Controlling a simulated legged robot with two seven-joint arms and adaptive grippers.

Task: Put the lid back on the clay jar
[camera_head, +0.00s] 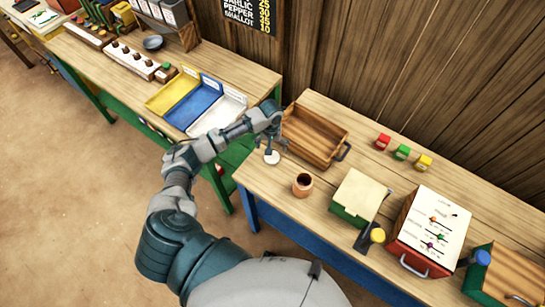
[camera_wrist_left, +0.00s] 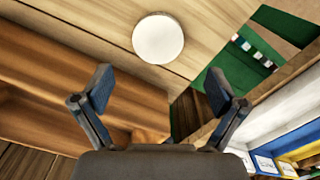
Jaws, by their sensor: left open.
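The clay jar (camera_head: 302,185) stands upright and open on the near part of the wooden table, with a dark inside. A white round disc (camera_head: 271,157), which looks like the lid, lies flat on the table near its left edge, apart from the jar. The disc also shows at the top of the left wrist view (camera_wrist_left: 158,39). My left gripper (camera_head: 268,143) is open and empty close to the disc, behind and left of the jar. In the left wrist view its spread fingertips (camera_wrist_left: 160,82) are below the disc and nothing is between them. My right gripper is not in view.
A wooden crate (camera_head: 342,149) stands right behind my left gripper. A box with a pale top (camera_head: 360,193) is right of the jar. Small red, green and yellow blocks (camera_head: 402,152) sit farther back. Another table with yellow, blue and white trays (camera_head: 220,115) is at left.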

